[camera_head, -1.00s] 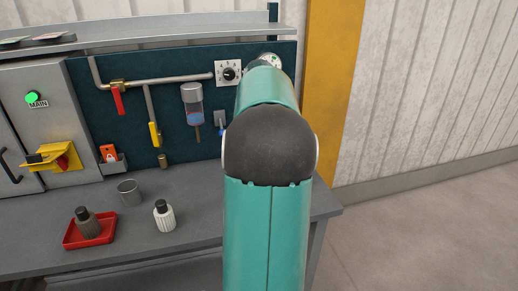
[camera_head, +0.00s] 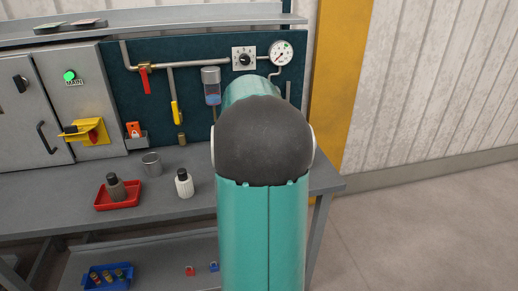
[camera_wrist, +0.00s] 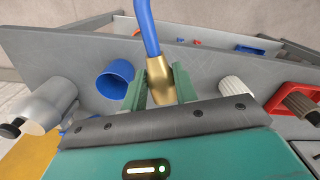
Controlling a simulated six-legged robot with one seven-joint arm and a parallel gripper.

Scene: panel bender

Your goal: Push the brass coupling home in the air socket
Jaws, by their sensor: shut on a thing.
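In the wrist view my gripper (camera_wrist: 161,88) is shut on the brass coupling (camera_wrist: 158,78). Its two green fingers stand on either side of the coupling. A blue hose (camera_wrist: 147,28) runs from the coupling to the top edge of the picture. I cannot make out the air socket in either view, nor whether the coupling touches it. In the head view my teal arm hides the gripper, the coupling and part of the dark panel (camera_head: 195,130).
A blue cup (camera_wrist: 115,78) is beside the gripper. A white ribbed bottle (camera_head: 184,184), a metal cup (camera_head: 152,164) and a red tray (camera_head: 128,203) holding a dark bottle stand on the grey bench (camera_head: 60,195). A gauge (camera_head: 282,53) is on the panel.

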